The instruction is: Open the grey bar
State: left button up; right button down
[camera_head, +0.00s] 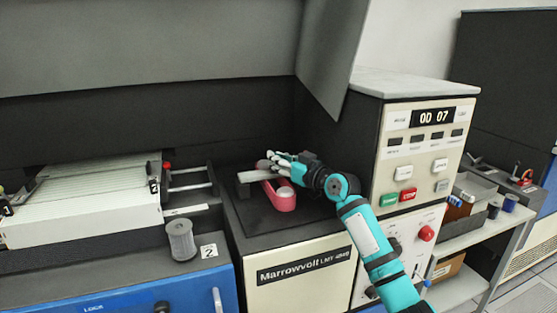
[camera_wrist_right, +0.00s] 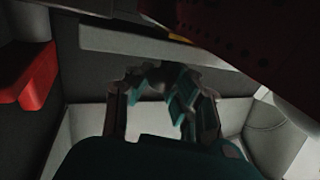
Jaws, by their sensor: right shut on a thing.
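The grey bar (camera_head: 247,177) lies across the black top of the Marrowvolt machine, beside a pink-red loop-shaped part (camera_head: 284,197). My right gripper (camera_head: 271,162) reaches in from the right, over the far end of the bar and the loop. It is shut on the grey bar; its fingers hide part of the bar. In the dark right wrist view, my gripper's fingers (camera_wrist_right: 165,92) show in the middle. A pale bar-like piece (camera_wrist_right: 120,38) crosses behind them, and a red part (camera_wrist_right: 35,75) is at the left. My left gripper is not in view.
A control panel (camera_head: 412,150) with a display reading 00 07 stands right of the machine top. At left are a stack of white cards (camera_head: 85,200) and a grey ribbed cylinder (camera_head: 181,241). A dark sloped hood (camera_head: 335,50) overhangs behind. A shelf (camera_head: 470,228) with small items is at right.

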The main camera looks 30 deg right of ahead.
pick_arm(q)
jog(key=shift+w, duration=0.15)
pick_arm(e)
jog(key=shift+w+f, duration=0.25)
pick_arm(q)
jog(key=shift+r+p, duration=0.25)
jog(key=shift+p, duration=0.05)
pick_arm(e)
jog(key=shift+w+a, duration=0.15)
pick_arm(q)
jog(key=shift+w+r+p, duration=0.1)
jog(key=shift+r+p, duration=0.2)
pick_arm(e)
jog(key=shift+r+n+g, duration=0.25)
jog(key=shift+n+g, duration=0.05)
jog(key=shift+n, duration=0.2)
